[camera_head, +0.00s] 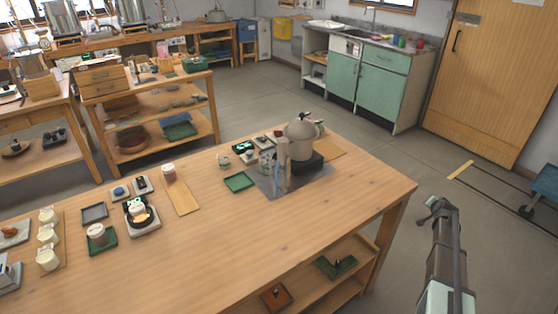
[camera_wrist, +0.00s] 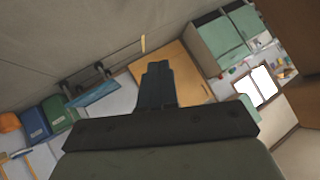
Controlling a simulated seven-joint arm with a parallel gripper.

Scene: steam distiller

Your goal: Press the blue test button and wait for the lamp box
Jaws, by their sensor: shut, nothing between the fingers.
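A small pale box with a round blue top (camera_head: 120,191), which looks like the blue test button, sits on the left half of the wooden table. A small light box with a dark face (camera_head: 142,184) sits just right of it. A dark panel with teal spots (camera_head: 243,147) lies near the table's back edge. I cannot tell which of these is the lamp box or whether a lamp is lit. My gripper (camera_head: 437,207) is shut and empty, off the table's right side and far from the button. Its closed fingers also show in the wrist view (camera_wrist: 157,84).
The steam distiller (camera_head: 299,139) stands on a grey mat at the table's back right. A dark-ringed burner (camera_head: 140,217) and white cups (camera_head: 47,237) stand near the button. The table's (camera_head: 230,250) front middle is clear. Green cabinets (camera_head: 383,85) stand behind.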

